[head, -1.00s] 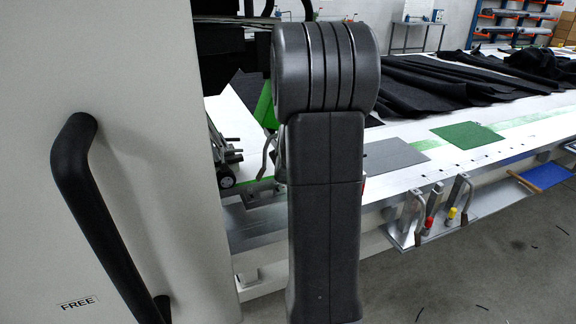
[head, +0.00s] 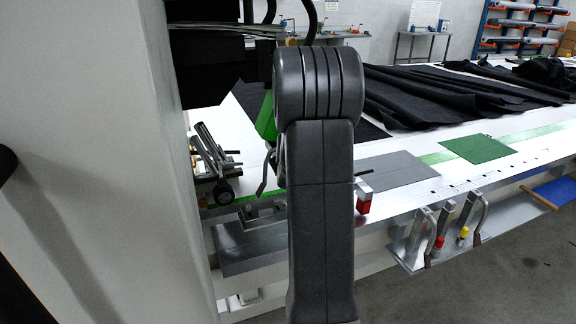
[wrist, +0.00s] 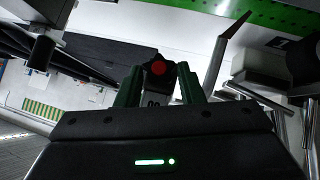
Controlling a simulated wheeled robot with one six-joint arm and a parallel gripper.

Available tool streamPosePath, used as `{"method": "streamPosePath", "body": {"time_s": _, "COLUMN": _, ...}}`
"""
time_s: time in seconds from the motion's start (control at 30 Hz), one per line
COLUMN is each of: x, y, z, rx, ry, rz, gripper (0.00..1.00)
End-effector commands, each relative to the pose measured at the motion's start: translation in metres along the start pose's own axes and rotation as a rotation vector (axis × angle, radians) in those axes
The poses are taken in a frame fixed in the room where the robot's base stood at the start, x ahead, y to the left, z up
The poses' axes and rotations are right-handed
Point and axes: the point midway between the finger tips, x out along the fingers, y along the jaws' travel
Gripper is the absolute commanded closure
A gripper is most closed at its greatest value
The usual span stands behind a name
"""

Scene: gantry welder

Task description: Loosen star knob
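In the wrist view a dark knob with a round red centre (wrist: 158,68), which looks like the star knob, is seen just beyond and between my fingertips. My gripper (wrist: 158,76) has two green fingers standing apart, one on each side of the knob. Small gaps seem to show beside the knob, and I see no clear contact. How far the knob is from the fingertips is hard to tell. In the head view my own arm link hides the gripper, and I cannot make out the knob there.
A tall pale machine housing (head: 105,130) stands close on the left. A long white table (head: 400,195) carries black cloth (head: 430,95), a grey sheet (head: 392,170) and a green sheet (head: 478,148). Grey floor lies open at lower right.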

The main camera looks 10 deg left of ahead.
Motion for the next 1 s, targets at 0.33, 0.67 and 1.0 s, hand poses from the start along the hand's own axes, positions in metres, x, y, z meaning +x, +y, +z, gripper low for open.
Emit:
{"method": "streamPosePath", "body": {"time_s": 0.33, "x": 0.0013, "y": -0.002, "z": 0.001, "rx": -0.021, "ry": 0.002, "rz": 0.02, "gripper": 0.88}}
{"method": "streamPosePath", "body": {"time_s": 0.67, "x": 0.004, "y": -0.0056, "z": 0.0039, "rx": -0.101, "ry": 0.003, "rz": 0.1, "gripper": 0.88}}
{"method": "streamPosePath", "body": {"time_s": 1.0, "x": 0.0065, "y": -0.0095, "z": 0.0063, "rx": -0.219, "ry": 0.004, "rz": 0.219, "gripper": 0.88}}
